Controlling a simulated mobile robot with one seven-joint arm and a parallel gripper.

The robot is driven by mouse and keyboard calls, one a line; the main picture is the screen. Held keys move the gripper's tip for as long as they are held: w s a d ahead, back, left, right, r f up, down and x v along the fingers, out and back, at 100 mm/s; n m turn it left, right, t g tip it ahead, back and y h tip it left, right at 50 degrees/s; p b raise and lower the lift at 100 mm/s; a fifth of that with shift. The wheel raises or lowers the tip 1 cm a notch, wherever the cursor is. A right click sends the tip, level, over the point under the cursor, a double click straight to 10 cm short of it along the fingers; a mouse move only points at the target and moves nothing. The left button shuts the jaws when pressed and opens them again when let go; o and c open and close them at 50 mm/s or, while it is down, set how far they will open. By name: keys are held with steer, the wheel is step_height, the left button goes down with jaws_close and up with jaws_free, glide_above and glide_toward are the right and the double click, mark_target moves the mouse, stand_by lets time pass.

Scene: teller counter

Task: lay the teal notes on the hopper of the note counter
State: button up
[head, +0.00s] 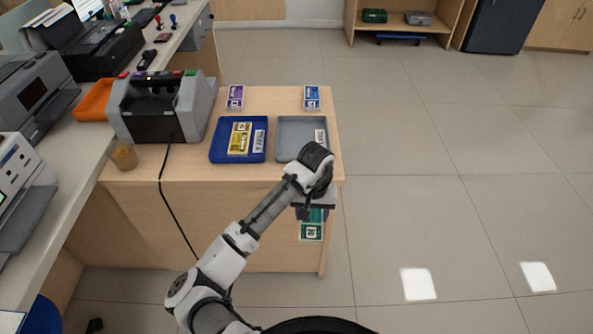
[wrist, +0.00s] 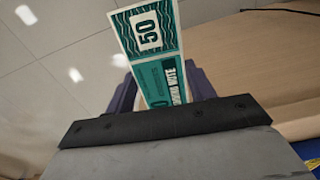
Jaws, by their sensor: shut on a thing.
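The note counter (head: 163,106) is a grey machine with a dark front, standing at the left of the desk. Its hopper (head: 160,80) is at the top and looks empty. My gripper is well to the right of the counter and nearer to me.
A blue tray (head: 216,153) holds yellow notes (head: 240,138); a grey tray (head: 289,124) beside it looks bare of notes. Purple notes (head: 235,96) and blue notes (head: 312,97) lie behind. A small jar (head: 124,156) and a black cable (head: 163,185) are near the counter.

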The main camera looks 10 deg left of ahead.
steer(key=s+d+f, duration=0.1)
steer(key=d+f, duration=0.2)
steer(key=f, duration=0.6)
steer(key=s+d+f+m, duration=0.1)
steer(key=d+f, duration=0.2)
steer(key=f, duration=0.5)
steer(key=shift+f+m, duration=0.3)
steer(key=shift+f, duration=0.1)
steer(key=shift+a, duration=0.15)
